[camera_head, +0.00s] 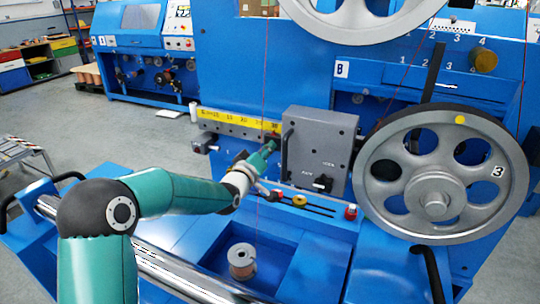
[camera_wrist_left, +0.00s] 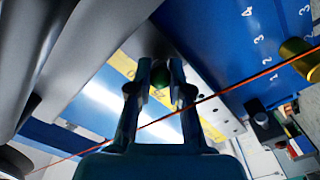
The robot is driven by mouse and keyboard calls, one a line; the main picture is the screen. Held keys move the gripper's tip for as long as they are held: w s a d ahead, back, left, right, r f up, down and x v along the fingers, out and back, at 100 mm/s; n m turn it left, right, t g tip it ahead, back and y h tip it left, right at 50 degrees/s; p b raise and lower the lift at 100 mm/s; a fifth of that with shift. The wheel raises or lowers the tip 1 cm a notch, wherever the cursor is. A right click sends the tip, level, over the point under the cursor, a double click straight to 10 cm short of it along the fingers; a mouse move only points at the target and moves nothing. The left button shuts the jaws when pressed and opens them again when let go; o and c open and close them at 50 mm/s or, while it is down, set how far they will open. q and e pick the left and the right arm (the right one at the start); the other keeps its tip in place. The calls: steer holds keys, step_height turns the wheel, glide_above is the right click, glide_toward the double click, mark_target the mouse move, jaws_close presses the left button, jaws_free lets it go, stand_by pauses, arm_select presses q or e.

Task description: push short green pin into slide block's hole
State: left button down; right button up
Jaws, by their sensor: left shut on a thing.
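My left gripper (camera_head: 268,148) is at the yellow-scaled rail, just left of the grey box. In the left wrist view its two fingers (camera_wrist_left: 160,68) are shut on the short green pin (camera_wrist_left: 160,79), of which only a small dark green part shows. A dark grey piece (camera_wrist_left: 146,42) lies just beyond the fingertips; it may be the slide block, but its hole is hidden. I cannot tell whether the pin touches it. In the head view the gripper hides the pin. My right gripper is not in view.
The yellow scale (camera_head: 232,117) runs along the rail. The grey box (camera_head: 318,150) with a handle stands close right of the gripper. A thin orange wire (camera_wrist_left: 230,88) crosses near the fingers. A large spoked wheel (camera_head: 440,172) is at right, and a small spool (camera_head: 242,262) sits below.

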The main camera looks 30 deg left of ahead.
arm_select(q)
steer(key=shift+w, duration=0.25)
stand_by(0.4)
steer(key=shift+w+f+b, duration=0.1)
steer(key=shift+w+b, duration=0.2)
steer(key=shift+b, duration=0.1)
stand_by(0.4)
steer(key=c, duration=1)
jaws_free()
steer(key=shift+w, duration=0.1)
